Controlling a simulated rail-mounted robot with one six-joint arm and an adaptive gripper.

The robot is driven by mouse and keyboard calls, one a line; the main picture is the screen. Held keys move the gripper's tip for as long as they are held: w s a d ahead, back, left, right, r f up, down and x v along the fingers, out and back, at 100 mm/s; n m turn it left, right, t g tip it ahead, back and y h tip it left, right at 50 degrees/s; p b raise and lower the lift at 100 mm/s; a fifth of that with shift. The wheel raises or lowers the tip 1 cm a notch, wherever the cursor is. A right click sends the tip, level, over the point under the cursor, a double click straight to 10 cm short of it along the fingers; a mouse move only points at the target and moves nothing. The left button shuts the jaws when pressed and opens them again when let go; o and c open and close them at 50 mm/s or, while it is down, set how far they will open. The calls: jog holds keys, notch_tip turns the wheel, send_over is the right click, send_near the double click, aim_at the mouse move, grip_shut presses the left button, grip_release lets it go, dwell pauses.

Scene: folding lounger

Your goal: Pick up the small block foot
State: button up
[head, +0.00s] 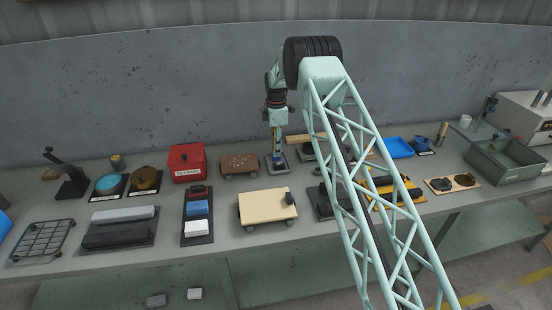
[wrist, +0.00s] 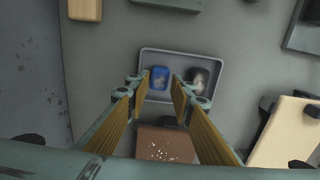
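My gripper (head: 276,146) points down over a small grey tray (head: 268,166) near the back middle of the bench. The tray (wrist: 171,99) holds a small blue piece (wrist: 159,77) at left and a dark, pale-marked piece (wrist: 197,78) at right. The fingertips appear over the tray's near part; their height is unclear. A small dark block (head: 289,197) stands at the right of the cream board (head: 264,209). I cannot tell for certain which piece is the small block foot.
A brown speckled board (head: 240,161) lies left of the tray, and a red box (head: 187,162) stands farther left. A black mat (head: 198,241) holds several small blocks. My lattice arm hides part of the bench's right half. The wall stands close behind.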

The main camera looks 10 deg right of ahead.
jog(key=shift+f, duration=1.6)
jog(key=c, duration=0.4)
jog(key=shift+r, duration=0.1)
jog(key=shift+w+r, duration=0.1)
jog(key=shift+r, duration=1.55)
jog(key=s+d, duration=0.3)
jog(key=s+d+r, duration=0.1)
jog(key=s+d, duration=0.3)
jog(key=s+d+b, duration=0.1)
jog(key=s+d, duration=0.3)
jog(key=shift+s+d+r, duration=0.1)
jog(key=shift+s+r, duration=0.15)
